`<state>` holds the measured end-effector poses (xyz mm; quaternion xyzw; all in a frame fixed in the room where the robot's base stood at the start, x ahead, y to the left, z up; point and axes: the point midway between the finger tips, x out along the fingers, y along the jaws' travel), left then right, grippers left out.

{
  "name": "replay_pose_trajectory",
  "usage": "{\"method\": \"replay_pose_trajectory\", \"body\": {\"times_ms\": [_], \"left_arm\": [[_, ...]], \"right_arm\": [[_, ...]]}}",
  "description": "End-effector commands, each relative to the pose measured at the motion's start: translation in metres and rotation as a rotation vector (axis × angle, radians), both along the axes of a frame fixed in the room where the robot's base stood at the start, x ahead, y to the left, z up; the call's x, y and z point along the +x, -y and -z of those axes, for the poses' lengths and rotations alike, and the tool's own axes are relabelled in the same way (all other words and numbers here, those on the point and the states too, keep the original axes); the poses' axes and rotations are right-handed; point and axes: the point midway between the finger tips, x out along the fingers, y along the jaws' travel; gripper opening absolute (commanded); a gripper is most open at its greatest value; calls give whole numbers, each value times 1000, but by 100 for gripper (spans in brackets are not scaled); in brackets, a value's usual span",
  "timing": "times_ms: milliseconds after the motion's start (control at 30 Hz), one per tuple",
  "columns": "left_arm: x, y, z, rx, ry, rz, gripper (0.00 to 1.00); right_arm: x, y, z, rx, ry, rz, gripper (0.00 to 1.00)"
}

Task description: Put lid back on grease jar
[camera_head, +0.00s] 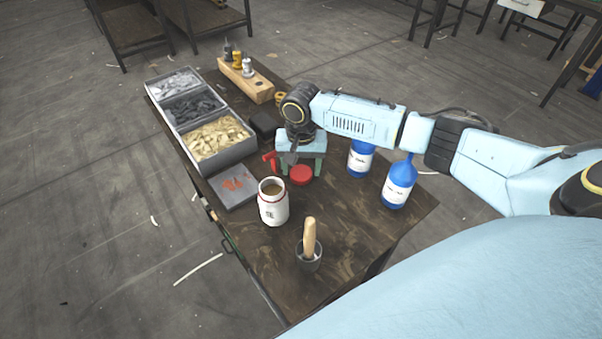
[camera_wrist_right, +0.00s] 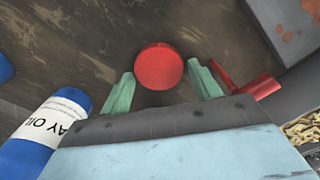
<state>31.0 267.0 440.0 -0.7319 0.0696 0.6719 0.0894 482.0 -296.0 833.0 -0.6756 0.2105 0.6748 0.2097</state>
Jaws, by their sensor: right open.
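The grease jar (camera_head: 273,207) is white with a red band and stands upright and open on the dark table, with brown content showing. The round red lid (camera_head: 300,175) lies on the table behind it and slightly right. My right gripper (camera_head: 301,170) points down over the lid with its green fingers spread, one on each side of the lid in the picture. In the right wrist view the lid (camera_wrist_right: 158,66) sits between and just beyond the fingertips (camera_wrist_right: 160,76), with gaps on both sides. The gripper is empty. My left gripper is out of view.
A red handle-like part (camera_head: 269,158) is close beside one finger. A grey tray with orange marks (camera_head: 235,199), a parts bin (camera_head: 238,152) and a wooden block (camera_head: 245,84) stand left and behind. Blue bottles (camera_head: 397,185) are right; a cup with a wooden-handled tool (camera_head: 309,252) is in front.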

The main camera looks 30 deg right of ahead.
Motion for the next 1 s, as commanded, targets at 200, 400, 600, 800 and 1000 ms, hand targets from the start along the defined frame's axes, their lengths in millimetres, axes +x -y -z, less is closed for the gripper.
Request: {"method": "replay_pose_trajectory", "body": {"times_ms": [200, 400, 600, 800, 1000], "left_arm": [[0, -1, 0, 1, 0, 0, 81], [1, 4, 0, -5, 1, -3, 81], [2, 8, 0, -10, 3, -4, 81], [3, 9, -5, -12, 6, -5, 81], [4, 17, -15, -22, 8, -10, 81]], "right_arm": [[0, 0, 0, 1, -1, 0, 51], [0, 0, 0, 1, -1, 0, 29], [0, 0, 0, 1, -1, 0, 29], [1, 0, -17, 1, 2, 0, 29], [1, 0, -59, 2, 3, -1, 29]]}}
